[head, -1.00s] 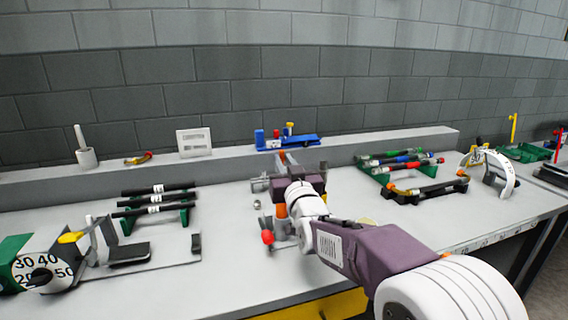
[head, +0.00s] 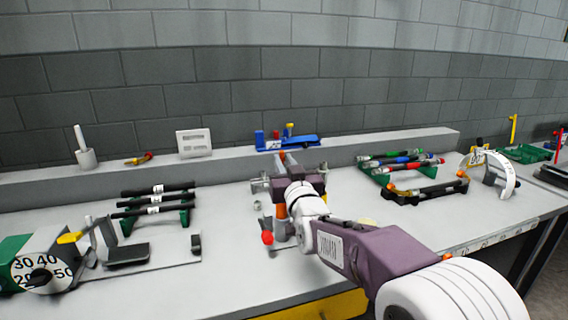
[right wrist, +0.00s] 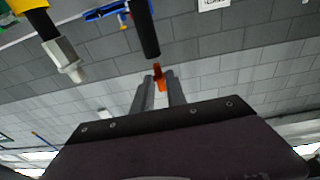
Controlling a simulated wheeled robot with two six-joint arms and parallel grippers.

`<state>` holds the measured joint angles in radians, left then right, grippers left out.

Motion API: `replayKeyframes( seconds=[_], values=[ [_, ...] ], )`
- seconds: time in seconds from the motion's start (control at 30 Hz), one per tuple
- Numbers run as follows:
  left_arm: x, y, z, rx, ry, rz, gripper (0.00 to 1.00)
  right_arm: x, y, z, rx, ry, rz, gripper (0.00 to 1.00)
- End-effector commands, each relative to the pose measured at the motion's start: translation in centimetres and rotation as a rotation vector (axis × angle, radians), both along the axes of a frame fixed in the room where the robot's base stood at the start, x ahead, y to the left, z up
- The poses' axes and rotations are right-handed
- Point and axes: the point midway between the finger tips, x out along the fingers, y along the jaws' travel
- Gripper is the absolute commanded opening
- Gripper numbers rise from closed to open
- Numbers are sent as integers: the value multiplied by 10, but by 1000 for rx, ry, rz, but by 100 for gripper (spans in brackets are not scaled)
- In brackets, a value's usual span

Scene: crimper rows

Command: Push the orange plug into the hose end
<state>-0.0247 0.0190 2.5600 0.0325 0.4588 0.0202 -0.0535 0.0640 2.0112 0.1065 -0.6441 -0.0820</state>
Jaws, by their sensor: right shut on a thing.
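The orange plug (right wrist: 160,76) is between the fingertips of my right gripper (right wrist: 159,92) in the right wrist view, and the gripper is shut on it. A black hose end (right wrist: 147,38) is just above the plug in that view. The two look very close, nearly in line; I cannot tell whether they touch. In the head view my right gripper (head: 286,166) reaches over the middle of the bench, and a small orange tip (head: 282,155) shows at its far end. The hose end is not clearly seen there. My left gripper is not in view.
A rack of black hoses (head: 155,199) and a dial device (head: 42,271) are on the left. A blue clamp (head: 290,142) lies on the back ledge. A metal fitting (right wrist: 66,60) hangs beside the hose end.

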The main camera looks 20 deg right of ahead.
Motion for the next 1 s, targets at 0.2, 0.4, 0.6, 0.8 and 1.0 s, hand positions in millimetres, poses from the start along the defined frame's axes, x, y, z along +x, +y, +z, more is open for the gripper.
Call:
replayKeyframes(
  seconds=[0.2, 0.4, 0.6, 0.8, 1.0],
  values=[
    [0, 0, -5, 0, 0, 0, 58, 0, 0, -1, -2, -1, 6, 0],
    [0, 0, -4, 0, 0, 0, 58, 0, 0, 0, -2, -1, 6, 0],
    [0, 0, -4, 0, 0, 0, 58, 0, 0, 0, -2, 0, 6, 0],
    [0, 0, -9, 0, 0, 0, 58, 0, 0, -1, -2, -1, 6, 0],
    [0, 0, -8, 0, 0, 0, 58, 0, 0, 0, -2, -1, 5, 0]
  ],
)
